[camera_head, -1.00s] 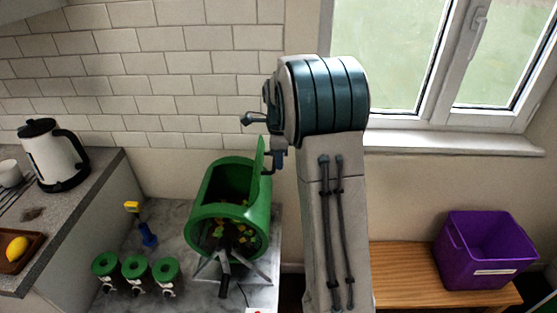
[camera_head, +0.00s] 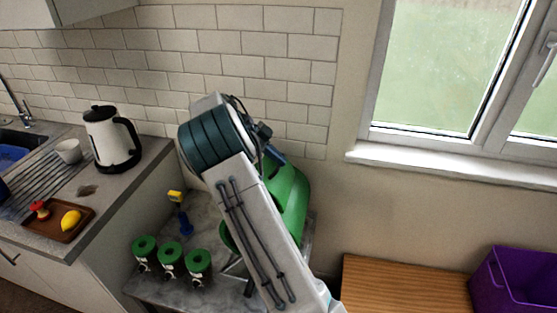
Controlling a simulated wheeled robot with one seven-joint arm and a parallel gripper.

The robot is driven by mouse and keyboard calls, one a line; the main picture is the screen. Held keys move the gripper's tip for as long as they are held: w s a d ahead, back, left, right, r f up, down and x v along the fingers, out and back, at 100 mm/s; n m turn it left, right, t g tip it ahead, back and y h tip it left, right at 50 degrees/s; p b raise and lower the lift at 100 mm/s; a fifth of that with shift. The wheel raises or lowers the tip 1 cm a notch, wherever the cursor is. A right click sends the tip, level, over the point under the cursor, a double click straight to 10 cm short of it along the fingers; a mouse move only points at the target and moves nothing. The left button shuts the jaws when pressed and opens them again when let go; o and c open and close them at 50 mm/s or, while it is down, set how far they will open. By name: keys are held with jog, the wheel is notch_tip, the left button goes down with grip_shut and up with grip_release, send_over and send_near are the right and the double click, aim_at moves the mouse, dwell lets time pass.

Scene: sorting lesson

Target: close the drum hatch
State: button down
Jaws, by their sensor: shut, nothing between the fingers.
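The green drum (camera_head: 289,205) stands on the grey marbled table, largely hidden behind my arm. A smooth green curved surface shows to the right of the arm, and a strip of the front rim shows to its left. I cannot tell the hatch from the drum body, and the drum's opening is hidden, so its position is unclear. My gripper (camera_head: 274,152) is partly visible as a dark blue-grey part at the drum's upper edge, beyond my arm. It is shut and empty; whether it touches the green surface is unclear.
Several green-topped containers (camera_head: 171,258) stand at the table's front left, with a blue and yellow object (camera_head: 181,213) behind them. A counter with a kettle (camera_head: 107,140) and wooden tray (camera_head: 58,222) is left. A wooden bench (camera_head: 395,288) and purple bin (camera_head: 515,283) are right.

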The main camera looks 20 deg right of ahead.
jog(key=w+a+f+b, duration=0.5)
jog(key=a+f+b, duration=0.1)
jog(key=a+f, duration=0.2)
jog(key=shift+w+f, duration=0.15)
jog(key=shift+w, duration=0.25)
dwell(0.5)
notch_tip(320, 180, up, 4)
jog(key=p, duration=0.2)
jog(key=w+a+f+p, duration=0.1)
jog(key=w+a+p, duration=0.4)
jog(key=p, duration=0.6)
jog(key=shift+w+a, duration=0.15)
jog(key=shift+a, duration=0.9)
jog(key=shift+a+f, duration=0.1)
jog(key=shift+f, duration=0.05)
